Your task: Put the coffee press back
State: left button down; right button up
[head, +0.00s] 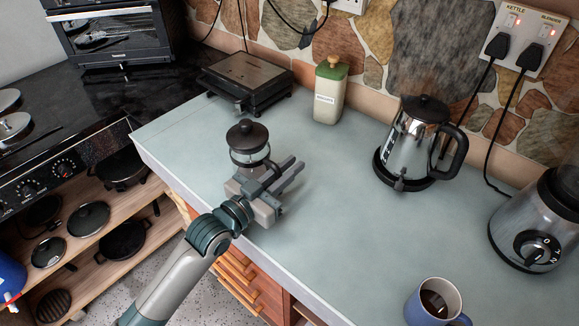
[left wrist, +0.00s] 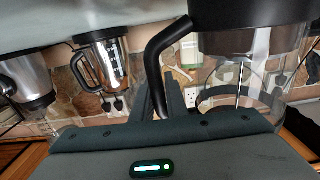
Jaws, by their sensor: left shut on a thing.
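The coffee press (head: 247,150) has a clear glass body, a black domed lid and a black handle. It stands upright near the front left edge of the counter in the head view. My left gripper (head: 280,178) is in front of it and hides its lower part, so I cannot tell whether its base touches the counter. In the left wrist view the glass coffee press (left wrist: 240,75) fills the right side, and its black handle runs down to the fingers of my left gripper (left wrist: 162,98), shut on the handle. My right gripper is not in view.
A kettle (head: 412,150), a blender (head: 535,225) and a blue mug (head: 437,303) with dark liquid stand on the right of the counter (head: 330,220). A green-lidded canister (head: 329,95) and a dark grill (head: 246,80) stand at the back. The middle is clear.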

pick_arm(q)
jog(key=c, duration=1.9)
grip_release()
jog(key=shift+f, duration=0.1)
jog(key=shift+o, duration=0.8)
jog(key=shift+r, duration=0.2)
